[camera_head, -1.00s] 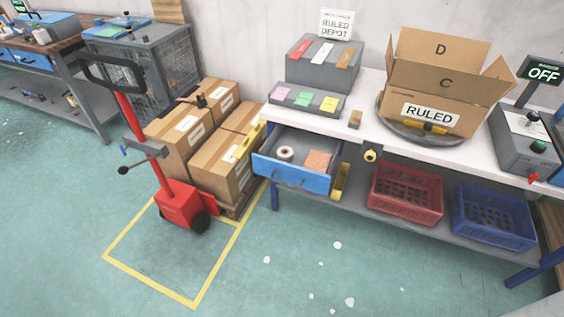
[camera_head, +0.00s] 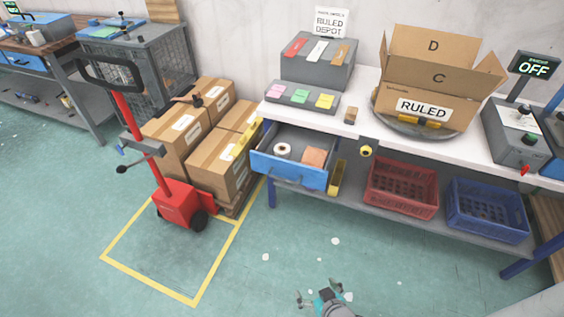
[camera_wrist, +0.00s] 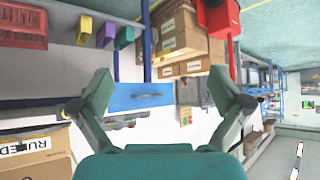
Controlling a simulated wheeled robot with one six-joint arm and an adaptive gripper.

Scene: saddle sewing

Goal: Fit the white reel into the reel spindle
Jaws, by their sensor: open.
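The white reel (camera_head: 282,150) lies in the open blue-fronted drawer (camera_head: 288,171) under the white bench, left of an orange-brown block (camera_head: 313,157). I cannot make out the reel spindle in either view. My gripper (camera_head: 312,292) shows at the bottom edge of the head view, over the floor and well apart from the drawer. In the wrist view my gripper (camera_wrist: 160,85) has its two fingers spread wide with nothing between them. That view is upside down. The drawer's blue front (camera_wrist: 140,97) shows beyond the fingers, and the reel is not visible there.
A box marked RULED (camera_head: 425,108) stands on a round turntable on the bench. A red crate (camera_head: 402,188) and a blue crate (camera_head: 487,210) sit on the lower shelf. A red pallet truck (camera_head: 180,203) and cartons stand left of the drawer. Floor before the bench is clear.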

